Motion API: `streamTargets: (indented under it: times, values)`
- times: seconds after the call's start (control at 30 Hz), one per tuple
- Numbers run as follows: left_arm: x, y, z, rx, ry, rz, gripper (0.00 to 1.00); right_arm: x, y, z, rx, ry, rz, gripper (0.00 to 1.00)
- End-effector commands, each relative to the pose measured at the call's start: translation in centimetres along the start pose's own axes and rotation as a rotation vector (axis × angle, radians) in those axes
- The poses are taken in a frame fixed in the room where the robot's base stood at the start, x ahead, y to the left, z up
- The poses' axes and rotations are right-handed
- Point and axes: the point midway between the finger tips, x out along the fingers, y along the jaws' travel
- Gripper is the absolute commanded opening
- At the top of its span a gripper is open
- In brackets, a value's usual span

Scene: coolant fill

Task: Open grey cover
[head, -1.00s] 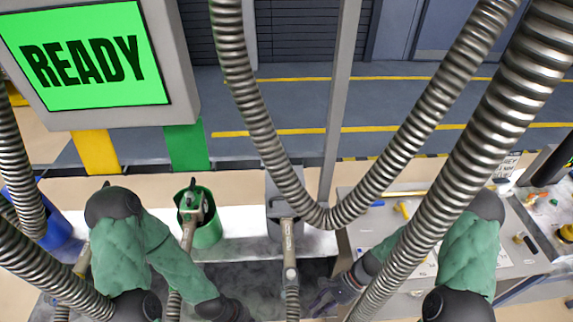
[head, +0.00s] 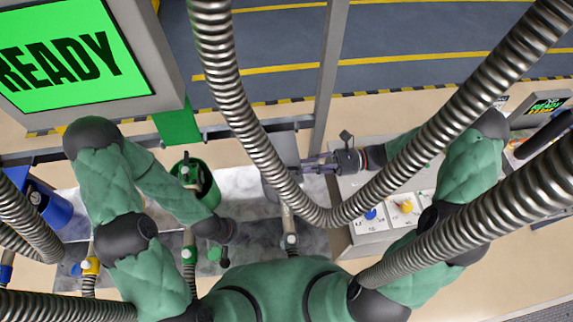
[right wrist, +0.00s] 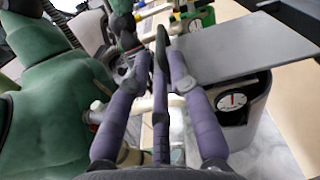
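The grey cover (right wrist: 245,48) is a flat plate over the top of the grey container (right wrist: 255,95), which has a round dial, in the right wrist view. I cannot tell whether it is slightly raised. In the head view the grey container (head: 285,150) is partly hidden behind a hanging metal hose. My right gripper (head: 308,163) is just right of it, fingers pointing left. Its purple fingers (right wrist: 160,65) come close together beside the cover's left edge in the wrist view; their opening is unclear and no held object shows. My left gripper (head: 222,258) is mostly hidden below its wrist.
A green container (head: 209,186) and a blue container (head: 57,208) stand to the left. Thick metal hoses (head: 238,95) hang across the workspace. A grey upright post (head: 330,70) stands behind. A tray with small coloured parts (head: 400,207) lies to the right. The screen (head: 65,55) reads READY.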

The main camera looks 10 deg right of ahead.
Motion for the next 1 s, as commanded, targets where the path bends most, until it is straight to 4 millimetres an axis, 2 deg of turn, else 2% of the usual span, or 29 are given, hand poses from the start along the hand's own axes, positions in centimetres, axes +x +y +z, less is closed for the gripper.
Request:
streamTargets:
  times: [0.03, 0.2, 0.4, 0.8, 0.83, 0.9, 1.0]
  values:
    - [-0.3, 0.1, 0.0, 0.0, 0.0, 0.0, 0.0, 1.1, 0.0, 0.2, 0.002, -0.002, 0.005, 0.21]
    - [-0.9, 0.3, 0.0, 0.0, 0.001, 0.0, 0.0, 4.0, 0.1, 0.2, 0.003, -0.001, 0.004, 0.21]
    - [-1.2, 0.4, 0.0, 0.0, 0.001, 0.0, 0.0, 6.2, 0.1, 0.1, 0.001, 0.0, 0.003, 0.21]
    - [-1.3, 0.5, 0.0, 0.0, 0.001, 0.0, 0.0, 6.9, 0.1, 0.0, 0.0, 0.002, 0.001, 0.21]
    - [-1.3, 0.5, 0.0, 0.0, 0.001, 0.0, 0.0, 6.9, 0.1, 0.0, 0.0, 0.002, 0.001, 0.19]
    - [-1.3, 0.5, 0.0, 0.0, 0.001, 0.0, 0.0, 6.9, 0.1, 0.0, 0.0, 0.002, 0.001, 0.0]
    - [-1.3, 0.5, 0.0, 0.0, 0.001, 0.0, 0.0, 6.9, 0.0, 0.0, 0.0, 0.002, 0.001, 0.0]
